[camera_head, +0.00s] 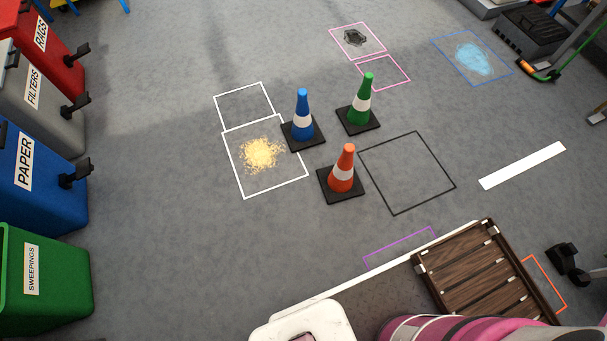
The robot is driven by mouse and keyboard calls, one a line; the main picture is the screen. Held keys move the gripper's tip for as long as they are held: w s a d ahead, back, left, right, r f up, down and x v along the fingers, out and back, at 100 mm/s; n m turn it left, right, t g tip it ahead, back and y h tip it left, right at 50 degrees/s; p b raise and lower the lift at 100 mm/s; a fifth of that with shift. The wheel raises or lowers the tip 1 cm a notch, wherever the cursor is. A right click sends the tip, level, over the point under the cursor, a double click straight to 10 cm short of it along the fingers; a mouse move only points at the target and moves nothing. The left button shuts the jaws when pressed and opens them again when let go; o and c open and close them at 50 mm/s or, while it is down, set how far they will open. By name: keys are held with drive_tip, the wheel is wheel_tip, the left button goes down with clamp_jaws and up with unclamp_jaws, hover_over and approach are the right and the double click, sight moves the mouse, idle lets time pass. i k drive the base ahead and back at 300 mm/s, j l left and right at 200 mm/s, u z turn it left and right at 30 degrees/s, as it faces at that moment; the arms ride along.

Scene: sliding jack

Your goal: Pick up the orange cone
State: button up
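The orange cone (343,170) stands upright on a square black base on the grey floor, near the middle of the camera_head view. It has a white band. Its base touches or nearly touches the left edge of a black-outlined square (408,172). A blue cone (302,117) stands behind it to the left, and a green cone (362,100) behind it to the right. Nothing hides the orange cone. My gripper is not seen in this view.
A white-outlined square with yellow granules (261,153) lies left of the cones. Labelled bins, including a blue one (30,185), line the left side. A slatted wooden platform (480,270) is at the lower right. A blue puddle (471,58) lies at the upper right. Floor before the cone is clear.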

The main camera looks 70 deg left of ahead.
sight(340, 181)
drive_tip(key=u, duration=2.8)
drive_tip(key=k+l+z, duration=0.2)
drive_tip(key=z, duration=0.2)
drive_tip(key=k+l+z, duration=0.2)
drive_tip(key=l+z, duration=0.25)
drive_tip(key=j, duration=0.1)
